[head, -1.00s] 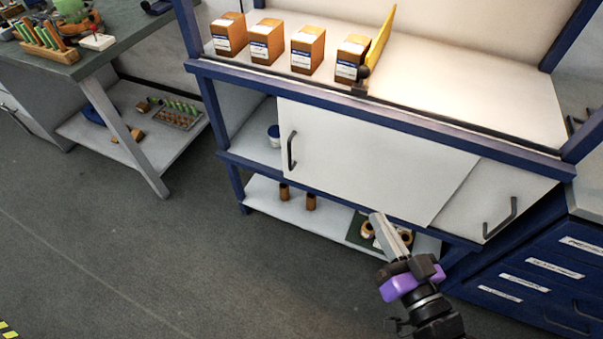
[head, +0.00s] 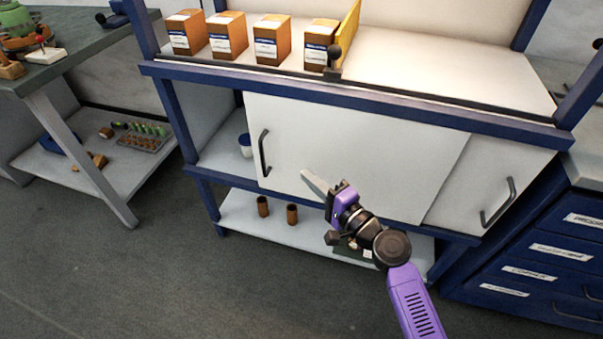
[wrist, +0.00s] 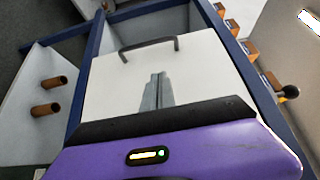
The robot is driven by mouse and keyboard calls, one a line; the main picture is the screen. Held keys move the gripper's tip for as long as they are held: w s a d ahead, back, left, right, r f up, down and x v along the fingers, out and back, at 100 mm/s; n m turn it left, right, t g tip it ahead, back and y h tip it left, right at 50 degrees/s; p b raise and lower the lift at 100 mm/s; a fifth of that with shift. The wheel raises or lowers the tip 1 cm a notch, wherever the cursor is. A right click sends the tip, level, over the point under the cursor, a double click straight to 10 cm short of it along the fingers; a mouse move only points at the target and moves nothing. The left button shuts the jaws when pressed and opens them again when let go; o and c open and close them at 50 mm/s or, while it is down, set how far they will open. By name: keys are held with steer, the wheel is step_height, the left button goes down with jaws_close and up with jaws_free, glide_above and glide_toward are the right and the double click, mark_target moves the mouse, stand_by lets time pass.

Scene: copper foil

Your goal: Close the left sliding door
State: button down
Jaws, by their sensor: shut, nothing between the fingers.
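The left sliding door (head: 350,150) is a white panel with a dark bar handle (head: 263,153) near its left edge. It stands partly open, with a gap at the left of the cabinet, and its right part overlaps the right door (head: 490,185). My gripper (head: 306,176) is shut and empty in front of the left door, to the right of and a little below the handle. In the wrist view my closed fingers (wrist: 157,80) point toward the handle (wrist: 149,46), apart from it.
The blue cabinet frame (head: 350,105) carries several orange-brown boxes (head: 225,38) on top. A white and blue tub (head: 245,146) shows in the open gap. Brown cylinders (head: 292,214) stand on the lower shelf. Blue drawers (head: 540,255) are at the right. Floor at the left front is clear.

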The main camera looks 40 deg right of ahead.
mark_target(289, 160)
steer(key=shift+w+a+p, duration=0.1)
steer(key=shift+w+a, duration=0.5)
steer(key=shift+w, duration=1.2)
steer(key=shift+w+a+p, duration=0.15)
steer(key=shift+w+a, duration=0.45)
steer(key=shift+w, duration=1.2)
steer(key=shift+w+a+p, duration=0.1)
steer(key=shift+w+a, duration=0.5)
steer(key=shift+w, duration=1.2)
steer(key=shift+w+a, duration=0.1)
